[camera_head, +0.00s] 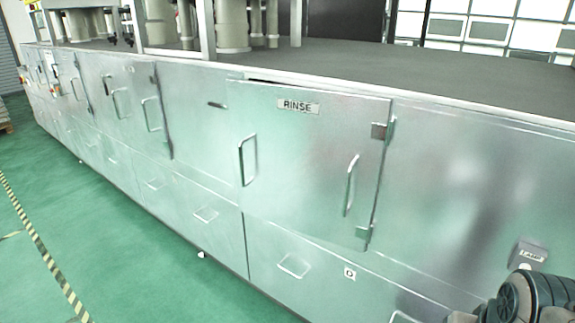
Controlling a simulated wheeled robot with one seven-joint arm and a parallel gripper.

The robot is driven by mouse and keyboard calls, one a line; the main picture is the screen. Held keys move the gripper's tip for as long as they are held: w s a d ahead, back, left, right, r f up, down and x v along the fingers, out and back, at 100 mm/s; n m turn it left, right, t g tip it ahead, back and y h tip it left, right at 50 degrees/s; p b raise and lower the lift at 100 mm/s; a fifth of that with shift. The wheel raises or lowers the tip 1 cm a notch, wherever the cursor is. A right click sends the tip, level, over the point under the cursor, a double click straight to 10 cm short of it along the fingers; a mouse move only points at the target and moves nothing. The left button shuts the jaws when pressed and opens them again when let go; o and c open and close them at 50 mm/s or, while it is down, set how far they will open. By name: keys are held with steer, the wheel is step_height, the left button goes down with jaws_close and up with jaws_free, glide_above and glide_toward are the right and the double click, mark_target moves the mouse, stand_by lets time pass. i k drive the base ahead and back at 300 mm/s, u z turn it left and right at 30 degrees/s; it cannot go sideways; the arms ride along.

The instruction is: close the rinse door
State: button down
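The rinse door (300,140) is a metal panel with a RINSE label (298,106) near its top, on the front of a long metal cabinet. It stands slightly ajar: a thin dark gap shows along its top edge and its left side stands out from the cabinet face. Its hinges (379,131) are on the right side. One bar handle (248,160) is at its left edge and another bar handle (350,185) is near the hinge side. A dark part of my arm shows at the lower right corner, apart from the door in the picture. My gripper is not in view.
The cabinet (465,190) runs across the view, with other handled doors to the left and drawers (293,266) below. A small labelled box (528,254) sits on its face at right. Green floor (120,250) is open in front, with a striped line (40,240).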

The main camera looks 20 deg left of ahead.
mark_target(308, 161)
steer(key=u, duration=0.2)
steer(key=i, duration=0.85)
steer(key=u, duration=1.25)
steer(key=i, duration=0.9)
steer(key=u, duration=0.95)
